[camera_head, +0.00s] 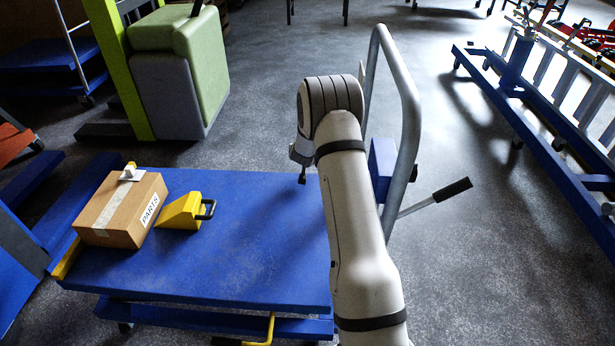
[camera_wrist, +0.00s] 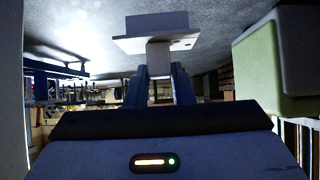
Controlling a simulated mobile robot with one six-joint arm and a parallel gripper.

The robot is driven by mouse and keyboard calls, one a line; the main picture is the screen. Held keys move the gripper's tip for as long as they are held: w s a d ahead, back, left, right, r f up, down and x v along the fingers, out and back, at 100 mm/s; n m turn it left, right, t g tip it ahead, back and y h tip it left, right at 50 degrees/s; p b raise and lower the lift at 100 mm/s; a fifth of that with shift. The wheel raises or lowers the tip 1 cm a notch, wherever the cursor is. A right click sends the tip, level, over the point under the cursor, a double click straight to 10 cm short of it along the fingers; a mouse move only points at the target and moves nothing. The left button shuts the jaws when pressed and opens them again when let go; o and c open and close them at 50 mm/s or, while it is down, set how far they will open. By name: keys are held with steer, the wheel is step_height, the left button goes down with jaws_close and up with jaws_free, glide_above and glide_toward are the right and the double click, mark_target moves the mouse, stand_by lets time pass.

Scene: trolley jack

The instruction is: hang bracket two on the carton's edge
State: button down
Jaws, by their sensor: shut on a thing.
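My gripper (camera_wrist: 160,72) is shut on a pale grey-white bracket (camera_wrist: 157,42). The bracket has an upright plate, a flat flange with small holes and a stem between my fingers. In the head view my wrist hides most of the gripper, and only a dark tip (camera_head: 302,178) shows above the blue platform. The brown carton (camera_head: 110,222), marked PARTS, sits at the platform's left end, well left of my gripper. A small white piece with a yellow part (camera_head: 130,173) is at the carton's far top edge.
A yellow wedge with a dark handle (camera_head: 183,211) lies right of the carton on the blue platform (camera_head: 235,245). A grey rail (camera_head: 410,130) rises beside my arm at the platform's right end. A green and grey block (camera_head: 185,75) stands behind. The platform's middle is clear.

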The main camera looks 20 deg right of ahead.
step_height(320, 180, down, 8)
steer(key=b, duration=0.2)
steer(key=shift+b, duration=0.3)
steer(key=shift+f, duration=0.25)
steer(key=c, duration=1.3)
jaws_free()
